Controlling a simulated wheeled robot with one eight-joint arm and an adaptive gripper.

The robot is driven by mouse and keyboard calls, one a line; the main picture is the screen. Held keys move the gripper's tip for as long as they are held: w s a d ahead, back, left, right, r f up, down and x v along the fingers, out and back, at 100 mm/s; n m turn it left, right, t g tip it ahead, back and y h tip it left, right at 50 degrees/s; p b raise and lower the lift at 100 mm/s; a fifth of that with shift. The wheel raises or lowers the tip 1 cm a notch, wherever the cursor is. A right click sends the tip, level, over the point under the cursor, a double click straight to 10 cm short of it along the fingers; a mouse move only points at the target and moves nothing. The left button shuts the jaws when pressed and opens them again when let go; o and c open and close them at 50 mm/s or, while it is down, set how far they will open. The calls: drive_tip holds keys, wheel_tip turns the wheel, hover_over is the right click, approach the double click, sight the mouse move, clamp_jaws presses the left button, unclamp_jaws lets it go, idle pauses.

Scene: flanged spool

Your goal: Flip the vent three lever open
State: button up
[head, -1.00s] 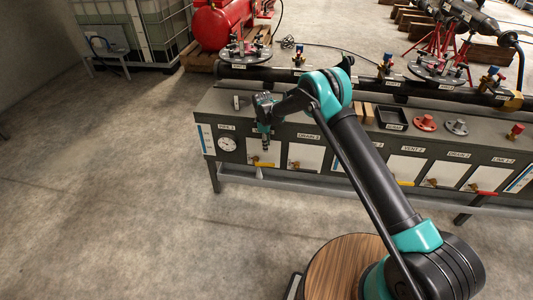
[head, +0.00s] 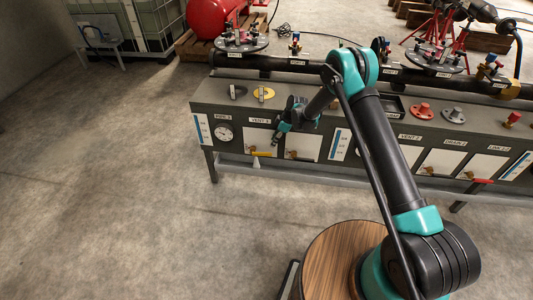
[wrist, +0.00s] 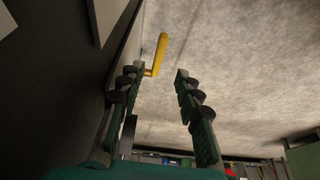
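The vent three lever (head: 262,153) is a yellow handle lying about level on the white plate under the VENT 3 label (head: 260,121). In the wrist view the yellow lever (wrist: 160,52) is a bent bar standing out from the dark panel, just beyond the fingertips and nearer the left finger. My gripper (head: 275,142) is in front of the panel, slightly right of and above the lever, tilted down to the left. In the wrist view my gripper (wrist: 160,78) has its fingers apart with nothing between them. I cannot tell whether the left finger touches the lever.
A round gauge (head: 224,133) sits left of the lever. Another lever (head: 293,154) is close on the right, partly behind my wrist. A yellow flange (head: 263,94) lies on the bench top above. The concrete floor (head: 110,200) in front and left is clear.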

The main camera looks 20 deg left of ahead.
sight(266, 153)
drive_tip(key=x, duration=1)
drive_tip(key=shift+a+f, duration=0.15)
drive_tip(key=shift+f, duration=0.1)
clamp_jaws()
